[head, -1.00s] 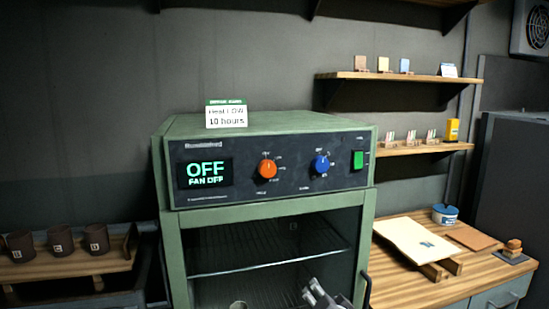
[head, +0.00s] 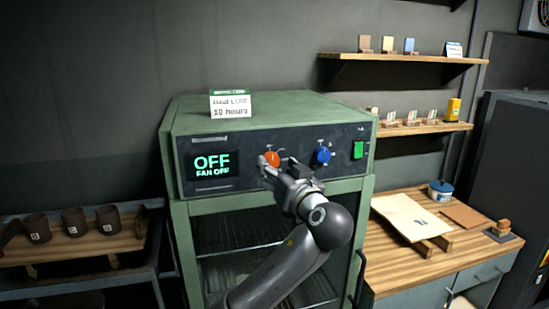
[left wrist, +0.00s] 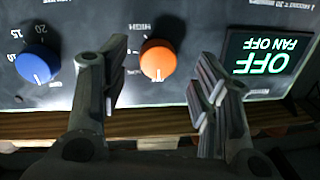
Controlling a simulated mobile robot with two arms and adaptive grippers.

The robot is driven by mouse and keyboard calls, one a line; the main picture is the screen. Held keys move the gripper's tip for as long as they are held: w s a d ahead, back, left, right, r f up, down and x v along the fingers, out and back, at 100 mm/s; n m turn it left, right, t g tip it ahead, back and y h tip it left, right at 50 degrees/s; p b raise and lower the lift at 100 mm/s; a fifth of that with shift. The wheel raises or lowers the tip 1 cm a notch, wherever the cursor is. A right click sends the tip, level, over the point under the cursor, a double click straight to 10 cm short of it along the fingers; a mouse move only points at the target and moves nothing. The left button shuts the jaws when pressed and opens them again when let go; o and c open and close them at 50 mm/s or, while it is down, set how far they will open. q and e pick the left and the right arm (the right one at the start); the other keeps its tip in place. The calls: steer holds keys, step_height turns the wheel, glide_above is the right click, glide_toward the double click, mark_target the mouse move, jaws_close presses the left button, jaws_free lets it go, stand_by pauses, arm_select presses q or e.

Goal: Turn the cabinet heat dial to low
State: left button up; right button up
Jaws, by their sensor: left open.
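The orange heat dial (head: 272,158) is on the dark control panel of the green cabinet (head: 183,225), right of a display (head: 212,166) reading "OFF" and "FAN OFF". My left gripper (head: 268,171) is at the dial and partly covers its lower part. The left wrist view is upside down; there the orange dial (left wrist: 158,60) shows between the two spread fingers (left wrist: 163,75), with a gap on each side. The dial's white mark points to the picture's bottom, which is upward on the panel. My right gripper is not in view.
A blue dial (head: 322,155) and a green switch (head: 358,150) are to the right on the panel. A card (head: 231,104) reading "Heat LOW 10 hours" stands on the cabinet. Brown mugs (head: 74,221) stand at left; a wooden worktop (head: 390,275) is at right.

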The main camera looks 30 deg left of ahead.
mark_target(271, 160)
arm_select(q)
steer(key=shift+p+x, duration=0.35)
steer(key=shift+x, duration=0.9)
steer(key=c, duration=1)
steer(key=shift+c, duration=0.2)
